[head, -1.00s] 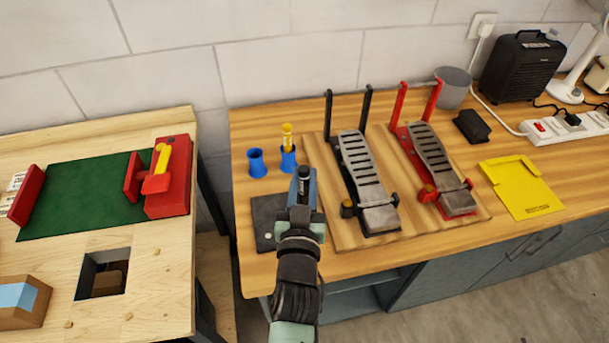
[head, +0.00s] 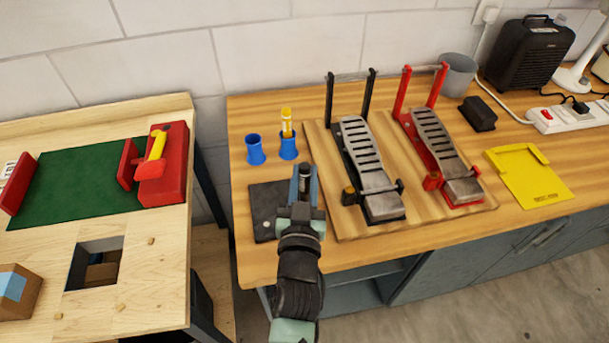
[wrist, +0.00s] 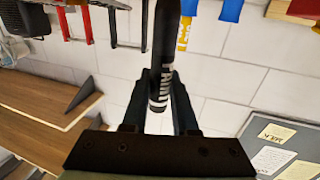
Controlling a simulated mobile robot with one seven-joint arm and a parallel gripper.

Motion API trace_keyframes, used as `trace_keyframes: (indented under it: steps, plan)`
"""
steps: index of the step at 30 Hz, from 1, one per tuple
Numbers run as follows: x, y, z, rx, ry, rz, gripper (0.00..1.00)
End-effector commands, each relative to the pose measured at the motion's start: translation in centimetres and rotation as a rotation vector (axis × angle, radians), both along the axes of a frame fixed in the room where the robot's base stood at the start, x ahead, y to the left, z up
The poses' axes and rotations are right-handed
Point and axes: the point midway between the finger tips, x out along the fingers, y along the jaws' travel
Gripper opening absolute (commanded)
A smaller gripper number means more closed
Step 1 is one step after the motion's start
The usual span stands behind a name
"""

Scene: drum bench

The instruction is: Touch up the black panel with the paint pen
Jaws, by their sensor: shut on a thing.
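The black panel (head: 268,204) lies flat at the left of the wooden bench, partly hidden by my gripper and arm. A small pale spot shows near its front left. My gripper (head: 304,178) is over the panel's right side in the head view. It is shut on the paint pen, a black pen with a white-lettered label, which shows clearly in the wrist view (wrist: 164,60). In the head view only a dark end of the pen shows between the fingers. I cannot tell whether the pen touches the panel; its tip is not clearly visible.
Two blue cups (head: 255,150) stand behind the panel; the right one (head: 288,147) holds a yellow pen (head: 286,122). A black pedal (head: 366,170) and a red pedal (head: 442,155) stand close on the right. A yellow plate (head: 530,180) lies farther right. A gap separates the left table (head: 150,270).

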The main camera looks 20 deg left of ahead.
Motion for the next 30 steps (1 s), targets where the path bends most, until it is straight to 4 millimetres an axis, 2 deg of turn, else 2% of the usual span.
trace_keyframes:
  steps: [30]
  plan:
    - [0.0,0.0,-0.87,0.0,-0.001,0.0,0.02]
